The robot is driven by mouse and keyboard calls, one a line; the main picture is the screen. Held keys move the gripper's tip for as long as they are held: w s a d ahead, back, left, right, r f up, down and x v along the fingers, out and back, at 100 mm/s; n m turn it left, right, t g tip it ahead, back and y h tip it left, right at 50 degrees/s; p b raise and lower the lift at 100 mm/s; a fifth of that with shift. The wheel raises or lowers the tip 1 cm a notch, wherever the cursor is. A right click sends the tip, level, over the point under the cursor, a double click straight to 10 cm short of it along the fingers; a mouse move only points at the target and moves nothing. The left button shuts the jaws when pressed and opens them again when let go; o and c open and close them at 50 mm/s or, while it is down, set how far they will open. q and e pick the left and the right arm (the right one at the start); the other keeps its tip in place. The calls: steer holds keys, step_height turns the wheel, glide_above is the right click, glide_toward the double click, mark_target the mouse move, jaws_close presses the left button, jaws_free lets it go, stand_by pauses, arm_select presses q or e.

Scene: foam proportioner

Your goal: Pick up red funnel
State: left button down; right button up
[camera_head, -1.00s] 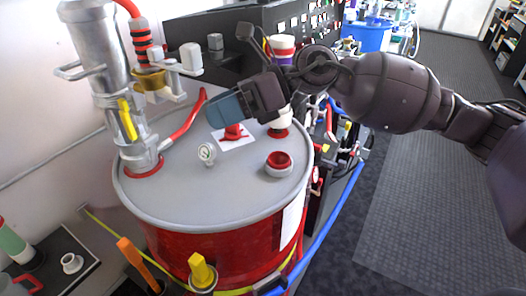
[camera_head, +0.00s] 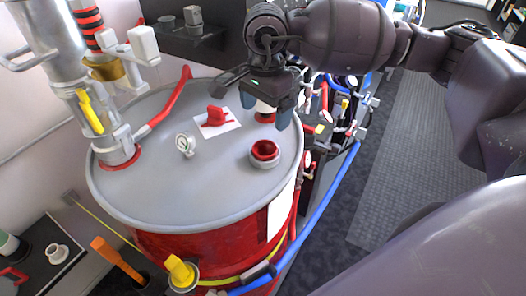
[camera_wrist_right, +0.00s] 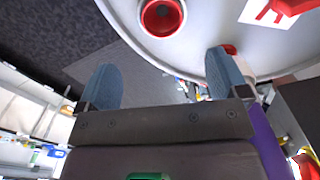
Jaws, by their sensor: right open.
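A round red hollow piece that looks like the red funnel (camera_head: 264,150) sits in a pale grey ring on top of the large drum, right of the middle of the lid. In the right wrist view the red funnel (camera_wrist_right: 162,17) shows at the top edge, beyond the fingertips. My right gripper (camera_head: 267,107) is open and empty, its blue fingers pointing down above and behind the funnel, not touching it. In the right wrist view my right gripper (camera_wrist_right: 163,68) has its fingers wide apart. My left gripper is not in view.
The grey drum lid (camera_head: 215,185) carries a gauge (camera_head: 186,145), a red handle on a white label (camera_head: 215,117) and a tall metal pipe (camera_head: 60,60) on the left. Blue hoses (camera_head: 345,170) run along the drum's right side. Grey floor lies further right.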

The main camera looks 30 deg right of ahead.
mark_target(265, 148)
steer(key=f, duration=1)
steer(key=shift+w+d+f, duration=0.1)
steer(key=shift+w+d, duration=0.05)
steer(key=shift+w, duration=0.05)
steer(key=c, duration=1)
